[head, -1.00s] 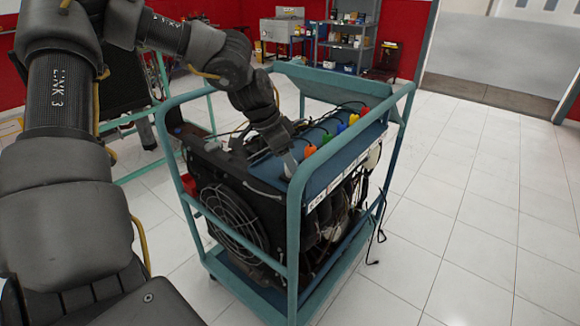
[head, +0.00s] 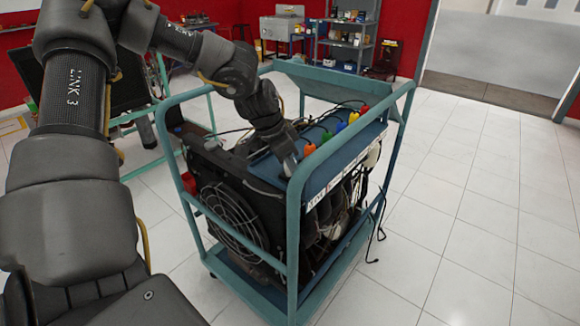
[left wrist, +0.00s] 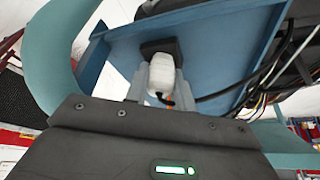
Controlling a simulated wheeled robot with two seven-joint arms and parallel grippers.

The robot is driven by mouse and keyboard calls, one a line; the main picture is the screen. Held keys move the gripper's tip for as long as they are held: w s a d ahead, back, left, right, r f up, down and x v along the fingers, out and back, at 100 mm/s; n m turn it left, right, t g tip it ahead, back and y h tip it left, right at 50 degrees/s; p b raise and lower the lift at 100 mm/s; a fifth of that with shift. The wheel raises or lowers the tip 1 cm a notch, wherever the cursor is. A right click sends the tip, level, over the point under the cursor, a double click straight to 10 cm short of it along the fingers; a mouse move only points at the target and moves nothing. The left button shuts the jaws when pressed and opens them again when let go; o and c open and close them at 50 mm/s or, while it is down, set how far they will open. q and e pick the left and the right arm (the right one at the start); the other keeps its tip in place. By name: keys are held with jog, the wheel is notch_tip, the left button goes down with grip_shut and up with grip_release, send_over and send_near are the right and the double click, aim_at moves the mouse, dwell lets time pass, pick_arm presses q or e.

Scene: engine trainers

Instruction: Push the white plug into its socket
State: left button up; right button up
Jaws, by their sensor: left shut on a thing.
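The white plug (left wrist: 162,74) shows in the left wrist view, with a dark cable at its near end. My left gripper (left wrist: 161,92) is shut on it, one finger on each side. The plug's far end is at the black socket (left wrist: 150,47) on the blue panel (left wrist: 215,50); how deep it sits in the socket cannot be told. In the head view my left gripper (head: 287,166) is at the near end of the blue panel top (head: 318,172), and the plug and socket are mostly hidden there. My right gripper is not in view.
A row of coloured plugs, orange (head: 309,149), green, blue, yellow and red, stands along the panel. The teal frame (head: 294,240) of the engine trainer surrounds the panel and fan (head: 232,217). Cables hang near the gripper. The tiled floor (head: 470,240) at right is clear.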

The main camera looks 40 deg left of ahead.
pick_arm(q)
jog(key=shift+r, duration=0.15)
